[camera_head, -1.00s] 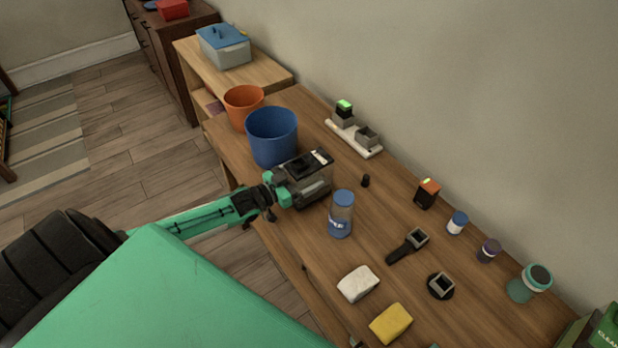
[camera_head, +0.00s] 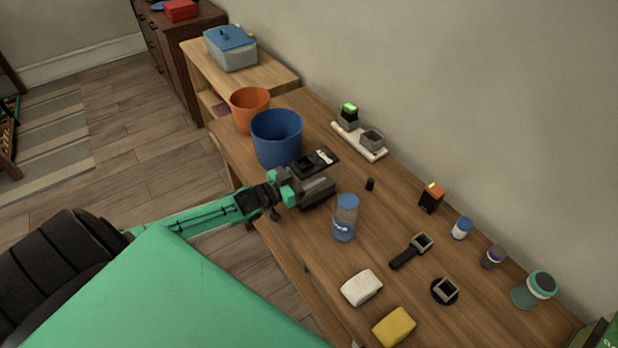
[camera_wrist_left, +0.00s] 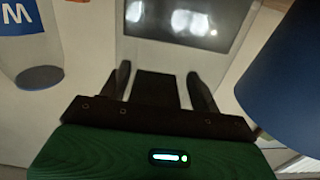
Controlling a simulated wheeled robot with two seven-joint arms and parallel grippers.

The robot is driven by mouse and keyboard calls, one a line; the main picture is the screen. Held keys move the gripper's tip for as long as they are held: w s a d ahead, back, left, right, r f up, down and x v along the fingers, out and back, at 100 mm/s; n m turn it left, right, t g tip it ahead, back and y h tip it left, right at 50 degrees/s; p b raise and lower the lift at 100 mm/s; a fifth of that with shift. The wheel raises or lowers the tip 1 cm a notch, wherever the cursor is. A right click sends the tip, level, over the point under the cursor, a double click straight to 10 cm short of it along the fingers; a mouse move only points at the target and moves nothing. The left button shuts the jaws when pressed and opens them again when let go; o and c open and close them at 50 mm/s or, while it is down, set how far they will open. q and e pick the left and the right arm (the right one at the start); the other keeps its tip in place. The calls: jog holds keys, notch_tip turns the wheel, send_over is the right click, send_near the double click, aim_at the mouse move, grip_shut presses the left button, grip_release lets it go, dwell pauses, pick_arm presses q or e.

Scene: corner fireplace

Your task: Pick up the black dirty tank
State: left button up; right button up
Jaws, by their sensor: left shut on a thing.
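The dirty tank (camera_head: 317,180) is a greyish clear box with a black top, on the wooden table just in front of the blue bucket. My left gripper (camera_head: 291,188) is at its near left side and is shut on it. In the left wrist view the tank (camera_wrist_left: 180,60) fills the space beyond the two dark fingers of the gripper (camera_wrist_left: 160,85). I cannot tell whether the tank touches the table. My right gripper is not in view.
A blue bucket (camera_head: 277,138) stands close behind the tank, with an orange bucket (camera_head: 250,108) beyond. A white sponge (camera_head: 361,288), a yellow sponge (camera_head: 394,327) and a charger (camera_head: 359,141) also lie on the table.

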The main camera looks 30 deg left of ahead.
pick_arm(q)
notch_tip(320, 180, up, 19)
jog(key=b, duration=0.1)
jog(key=shift+b, duration=0.35)
